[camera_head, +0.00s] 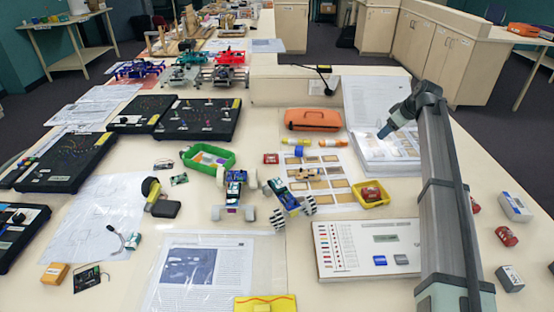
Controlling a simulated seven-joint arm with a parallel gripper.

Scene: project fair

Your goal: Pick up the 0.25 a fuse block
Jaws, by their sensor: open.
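My gripper (384,132) hangs at the right over an open book (372,90). It is small and dark, so its fingers are hard to make out; nothing shows held in it. No 0.25 A marking is legible, so I cannot tell which thing is the fuse block. Small block-like things in view are a red one (271,158) left of the printed sheet, a red one (371,194) in a yellow tray (383,202), a red one (507,236) at the right, a grey one (510,278) at the right edge and an orange one (55,273) at the front left.
An orange case (312,119) lies behind the printed sheet. A white panel (345,262) lies front right, beside my arm. A green frame (229,162) and wheeled models (290,198) stand mid-table. Black boards (198,132) lie at left. Bare tabletop shows near the front left.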

